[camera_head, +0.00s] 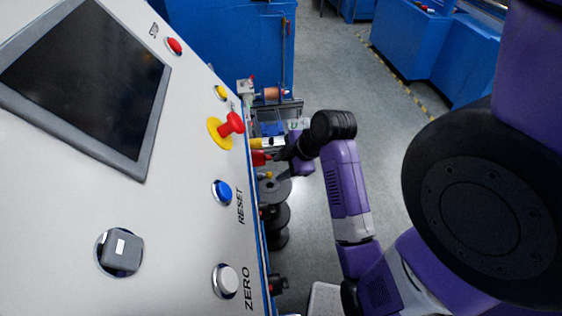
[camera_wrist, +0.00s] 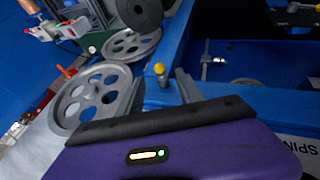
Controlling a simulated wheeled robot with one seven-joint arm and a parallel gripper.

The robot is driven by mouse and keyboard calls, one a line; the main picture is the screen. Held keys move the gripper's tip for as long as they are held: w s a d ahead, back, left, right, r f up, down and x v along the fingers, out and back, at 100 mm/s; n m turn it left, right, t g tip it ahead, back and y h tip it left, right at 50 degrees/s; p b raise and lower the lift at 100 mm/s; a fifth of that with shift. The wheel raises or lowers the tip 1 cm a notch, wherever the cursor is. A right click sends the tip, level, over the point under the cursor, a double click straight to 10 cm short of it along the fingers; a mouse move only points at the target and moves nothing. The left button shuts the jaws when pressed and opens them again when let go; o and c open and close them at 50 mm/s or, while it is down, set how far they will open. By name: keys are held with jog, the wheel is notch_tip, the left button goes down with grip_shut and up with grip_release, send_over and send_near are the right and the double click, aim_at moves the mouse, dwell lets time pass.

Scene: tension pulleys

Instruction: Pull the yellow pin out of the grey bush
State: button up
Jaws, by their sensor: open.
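The yellow pin (camera_wrist: 160,69) shows in the wrist view as a small rounded yellow head. It stands upright in the grey bush (camera_wrist: 163,82) on a blue surface. My gripper (camera_wrist: 162,88) is open, with one grey finger to the left and one to the right of the pin. Both fingers look apart from the pin; their distance in depth is hard to tell. In the head view my gripper (camera_head: 284,155) is beside the panel's right edge, and a small yellow spot (camera_head: 268,175) near it may be the pin.
Grey spoked pulleys (camera_wrist: 88,100) stand close to the left of my gripper in the wrist view. A metal T-shaped fitting (camera_wrist: 212,62) lies in a blue recess to the right. The control panel (camera_head: 180,200) with buttons fills the left of the head view.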

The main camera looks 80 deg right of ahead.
aim_at(271, 174)
jog(key=x, duration=0.5)
jog(key=shift+w+d+f, duration=0.1)
jog(key=shift+w+f, duration=0.1)
jog(key=shift+f, duration=0.05)
grip_shut()
